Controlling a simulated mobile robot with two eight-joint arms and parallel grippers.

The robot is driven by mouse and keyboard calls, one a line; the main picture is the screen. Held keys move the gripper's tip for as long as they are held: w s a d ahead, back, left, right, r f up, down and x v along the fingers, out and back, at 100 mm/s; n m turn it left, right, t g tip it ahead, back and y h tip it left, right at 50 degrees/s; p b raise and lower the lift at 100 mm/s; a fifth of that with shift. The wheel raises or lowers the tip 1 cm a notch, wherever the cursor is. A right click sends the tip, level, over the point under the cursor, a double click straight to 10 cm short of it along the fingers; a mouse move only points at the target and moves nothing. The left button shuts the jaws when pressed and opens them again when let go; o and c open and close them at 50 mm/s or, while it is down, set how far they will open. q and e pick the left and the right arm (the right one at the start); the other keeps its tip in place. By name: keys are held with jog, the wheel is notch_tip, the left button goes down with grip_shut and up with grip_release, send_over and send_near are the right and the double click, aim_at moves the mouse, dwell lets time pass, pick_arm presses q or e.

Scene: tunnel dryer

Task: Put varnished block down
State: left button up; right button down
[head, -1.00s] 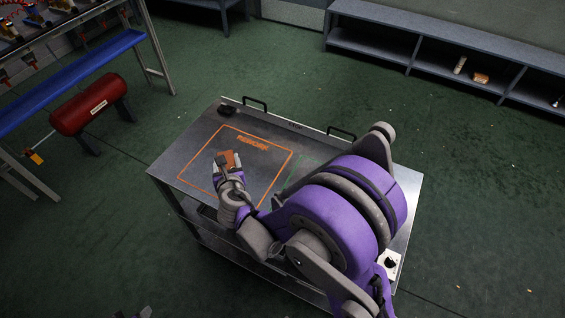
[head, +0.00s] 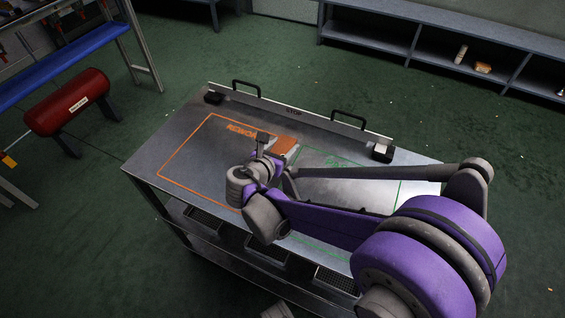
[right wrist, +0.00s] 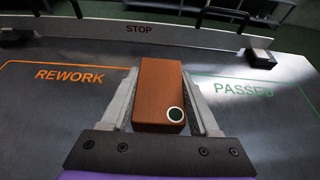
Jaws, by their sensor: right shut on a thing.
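In the head view the block (head: 286,145) and the right gripper (head: 274,146) are over the metal table (head: 150,160), between the orange REWORK outline (head: 197,130) and the green PASSED outline (head: 340,163). In the right wrist view, REWORK is to the left of the block and PASSED to the right. I cannot tell whether the block touches the table. My left gripper is not in view.
A raised rail marked STOP (right wrist: 140,29) runs along the far table edge, with two handles and a small black block near each end. Grey shelving (head: 440,50) is at the back. My right arm covers much of the PASSED area.

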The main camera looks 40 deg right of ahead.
notch_tip(320, 180, down, 5)
jog(key=shift+f+b, duration=0.2)
jog(key=shift+b, duration=0.5)
jog(key=shift+r, duration=0.1)
jog(key=shift+c, duration=0.6)
grip_release()
jog(key=shift+r, duration=0.1)
jog(key=p+v, duration=0.2)
jog(key=v, duration=1)
jog(key=shift+s, duration=0.1)
